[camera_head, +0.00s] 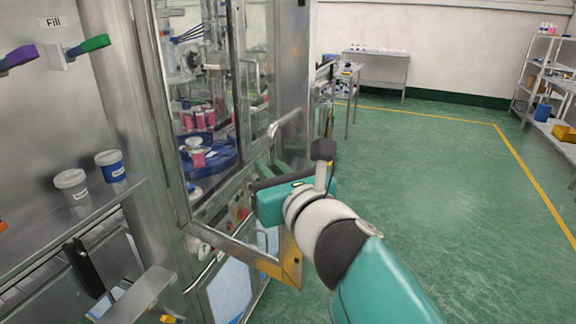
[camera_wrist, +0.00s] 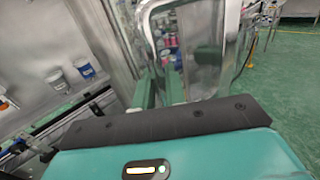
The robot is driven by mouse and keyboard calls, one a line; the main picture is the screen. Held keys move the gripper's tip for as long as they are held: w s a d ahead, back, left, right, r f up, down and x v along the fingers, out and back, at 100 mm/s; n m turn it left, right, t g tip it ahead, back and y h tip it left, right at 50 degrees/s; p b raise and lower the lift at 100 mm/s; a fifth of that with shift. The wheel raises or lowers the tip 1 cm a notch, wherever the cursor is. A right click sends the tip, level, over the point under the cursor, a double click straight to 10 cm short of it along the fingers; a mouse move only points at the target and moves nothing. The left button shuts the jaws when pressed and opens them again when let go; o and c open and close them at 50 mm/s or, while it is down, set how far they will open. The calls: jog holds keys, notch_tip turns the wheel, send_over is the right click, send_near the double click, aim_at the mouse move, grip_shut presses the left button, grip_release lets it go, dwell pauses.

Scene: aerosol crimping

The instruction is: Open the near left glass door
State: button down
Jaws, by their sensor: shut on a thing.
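The near left glass door (camera_head: 245,250) stands at an angle out from the machine, partly open, with its metal bottom rail jutting toward the aisle. Its chrome handle (camera_head: 289,122) is on the door's outer edge. My gripper (camera_head: 272,168) is at the lower part of the handle, and its teal fingers are shut on it. In the wrist view the handle (camera_wrist: 146,38) rises from between the fingers (camera_wrist: 160,92). The exact contact is partly hidden by the gripper body.
Inside the machine, a blue turntable (camera_head: 212,158) carries pink cans. At left, a shelf (camera_head: 75,222) holds a white tub (camera_head: 72,186) and a blue tub (camera_head: 110,165). Green floor (camera_head: 430,210) is clear to the right. A side table (camera_head: 376,54) stands at the back.

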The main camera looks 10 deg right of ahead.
jog(key=shift+s+a, duration=0.2)
dwell(0.4)
jog(key=c, duration=1.5)
grip_release()
jog(key=shift+c, duration=0.2)
jog(key=v, duration=1.2)
jog(key=shift+a, duration=0.1)
